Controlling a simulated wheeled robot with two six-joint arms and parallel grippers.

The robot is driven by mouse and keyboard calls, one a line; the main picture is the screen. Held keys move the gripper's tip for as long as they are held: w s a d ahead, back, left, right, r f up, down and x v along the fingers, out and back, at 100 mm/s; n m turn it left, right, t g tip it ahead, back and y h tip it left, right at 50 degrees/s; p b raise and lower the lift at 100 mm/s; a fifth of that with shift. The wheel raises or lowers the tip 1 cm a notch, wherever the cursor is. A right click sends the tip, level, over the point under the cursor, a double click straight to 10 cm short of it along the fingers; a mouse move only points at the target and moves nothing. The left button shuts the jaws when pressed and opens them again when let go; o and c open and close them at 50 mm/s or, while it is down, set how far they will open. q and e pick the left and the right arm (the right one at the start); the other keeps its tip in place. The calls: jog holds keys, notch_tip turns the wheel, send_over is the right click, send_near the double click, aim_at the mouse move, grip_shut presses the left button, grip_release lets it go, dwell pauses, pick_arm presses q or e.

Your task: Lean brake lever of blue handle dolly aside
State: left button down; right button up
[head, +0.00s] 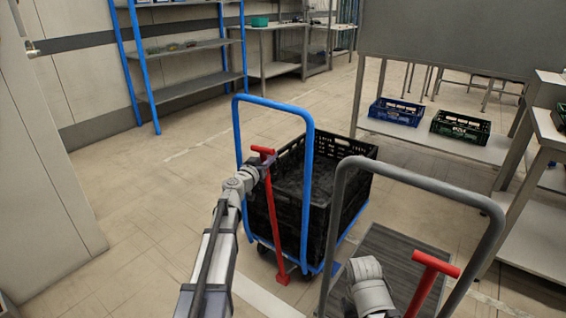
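The blue handle dolly (311,165) stands in the middle of the head view with a black crate (335,213) on it. Its red brake lever (272,215) rises from a foot near the floor to a short crossbar at the top, in front of the blue handle frame. My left gripper (266,163) is at the upper part of the lever, just below the crossbar. Its dark fingers overlap the lever, and I cannot tell whether they are closed on it. Part of my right arm shows at the bottom right, but its gripper fingers are not visible.
A grey handle dolly (430,184) with its own red lever (428,280) stands close on the right. Blue (397,112) and black (460,126) crates sit on a low shelf behind. A blue-posted shelf (190,92) stands at the back left. Floor left of the dolly is clear.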

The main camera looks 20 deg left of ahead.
pick_arm(q)
jog(key=shift+n, duration=0.5)
jog(key=shift+w+a+f, duration=0.15)
jog(key=shift+w+a, duration=0.15)
jog(key=shift+a, duration=0.55)
jog(key=shift+w+a+f, duration=0.1)
jog(key=shift+w+a, duration=0.2)
jog(key=shift+a, duration=0.5)
jog(key=shift+w+a+f, duration=0.15)
jog(key=shift+w+a, duration=0.15)
jog(key=shift+a, duration=0.55)
jog(key=c, duration=0.6)
grip_release()
jog(key=shift+a+f, duration=0.1)
jog(key=shift+a, duration=0.1)
jog(key=shift+d, duration=0.1)
jog(key=shift+d, duration=0.1)
jog(key=shift+s, duration=0.15)
